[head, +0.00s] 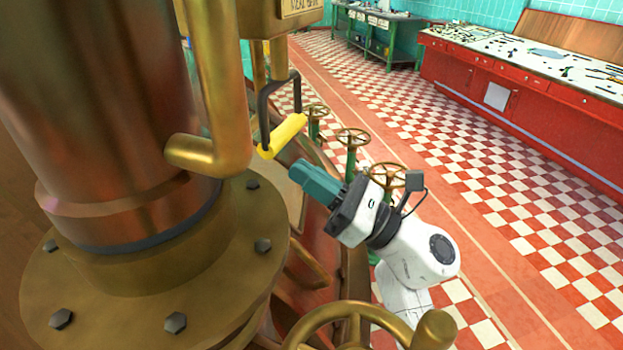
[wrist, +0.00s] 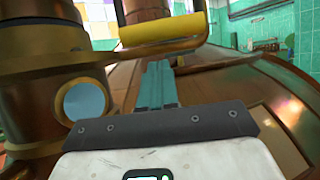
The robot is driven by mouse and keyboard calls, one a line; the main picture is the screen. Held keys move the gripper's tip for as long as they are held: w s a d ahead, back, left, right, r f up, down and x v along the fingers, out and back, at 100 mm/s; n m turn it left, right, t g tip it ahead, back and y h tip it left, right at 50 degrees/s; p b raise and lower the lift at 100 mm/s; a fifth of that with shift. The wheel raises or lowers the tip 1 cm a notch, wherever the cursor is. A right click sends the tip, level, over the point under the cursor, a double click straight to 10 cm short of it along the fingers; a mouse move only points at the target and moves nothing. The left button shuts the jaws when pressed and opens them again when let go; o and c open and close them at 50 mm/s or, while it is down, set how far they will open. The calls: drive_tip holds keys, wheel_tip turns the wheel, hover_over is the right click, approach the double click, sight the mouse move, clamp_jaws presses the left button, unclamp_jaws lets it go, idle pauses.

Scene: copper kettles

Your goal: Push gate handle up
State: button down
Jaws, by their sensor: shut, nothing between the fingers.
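The gate handle (head: 283,136) is a yellow cylindrical grip on a dark bracket, hanging beside the brass pipe in the head view. In the wrist view the yellow handle (wrist: 163,33) lies across the top, beyond my fingers. My gripper (head: 298,172) has teal fingers, shut and empty, just below and to the right of the handle in the head view. In the wrist view the closed fingers of my gripper (wrist: 158,68) point toward the area beneath the handle. A small gap shows between fingertips and handle in the head view.
A large copper column (head: 105,110) with a bolted brass flange (head: 150,285) fills the left. Several valve wheels (head: 353,138) stand behind my arm, and a brass handwheel (head: 350,312) is in front. A red workbench (head: 540,110) is at the back right; checkered floor lies between.

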drive_tip(key=b+v, duration=0.3)
drive_tip(key=v, duration=0.7)
drive_tip(key=shift+d+f, duration=0.2)
drive_tip(key=shift+f, duration=0.35)
